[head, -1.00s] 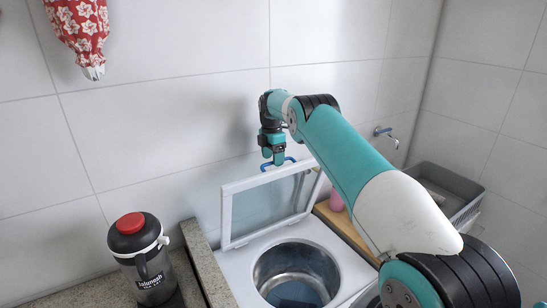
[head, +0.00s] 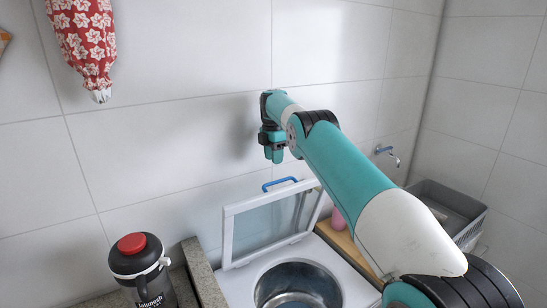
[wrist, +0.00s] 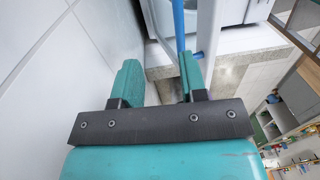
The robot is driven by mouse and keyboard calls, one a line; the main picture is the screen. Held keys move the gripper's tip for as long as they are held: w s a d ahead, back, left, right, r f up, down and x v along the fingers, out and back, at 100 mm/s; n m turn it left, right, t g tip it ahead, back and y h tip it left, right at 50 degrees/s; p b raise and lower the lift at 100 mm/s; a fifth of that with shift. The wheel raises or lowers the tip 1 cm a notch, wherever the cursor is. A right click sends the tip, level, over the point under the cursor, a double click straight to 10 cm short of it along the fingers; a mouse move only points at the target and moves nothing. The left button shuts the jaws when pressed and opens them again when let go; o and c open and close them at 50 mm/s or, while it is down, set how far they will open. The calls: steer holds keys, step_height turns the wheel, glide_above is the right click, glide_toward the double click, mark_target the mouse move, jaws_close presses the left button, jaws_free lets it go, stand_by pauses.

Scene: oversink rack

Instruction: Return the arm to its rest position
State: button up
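My gripper (head: 273,152) hangs in front of the tiled wall, above the raised lid, apart from it. In the wrist view my gripper (wrist: 157,80) has its two teal fingers spread with nothing between them. The white-framed glass lid (head: 270,224) stands tilted up at the back of the white unit with the steel basin (head: 298,285). Its blue handle (head: 280,183) is on the lid's top edge, just below my gripper; the blue handle also shows beyond the right finger in the wrist view (wrist: 178,22).
A black jug with a red lid (head: 141,268) stands at the left. A red floral cloth bag (head: 84,42) hangs at the upper left. A grey crate (head: 450,212), a tap (head: 387,153) and a pink bottle (head: 338,219) are at the right. The wall is close behind my gripper.

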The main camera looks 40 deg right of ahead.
stand_by(0.3)
steer(key=s+a+r+m+b, duration=0.1)
steer(key=s+a+b, duration=0.3)
steer(key=a, duration=0.4)
steer(key=s+a+m+t+b, duration=0.15)
steer(key=s+a+b, duration=0.25)
steer(key=a, duration=0.4)
steer(key=s+a+r+m+b, duration=0.15)
steer(key=s+a+b, duration=0.25)
steer(key=a, duration=0.5)
steer(key=s+a+f+m+y+b, duration=0.1)
steer(key=s+a+f+m+b, duration=0.1)
steer(key=s, duration=0.8)
steer(key=s+a+f+m+y+b, duration=0.1)
steer(key=s+a+f+b, duration=0.2)
steer(key=s, duration=0.7)
steer(key=s+a+f+m+y+b, duration=0.2)
steer(key=s+a+f, duration=0.3)
steer(key=s, duration=0.6)
steer(key=a, duration=0.2)
steer(key=shift+a+f+m+g, duration=0.3)
steer(key=shift+g, duration=0.05)
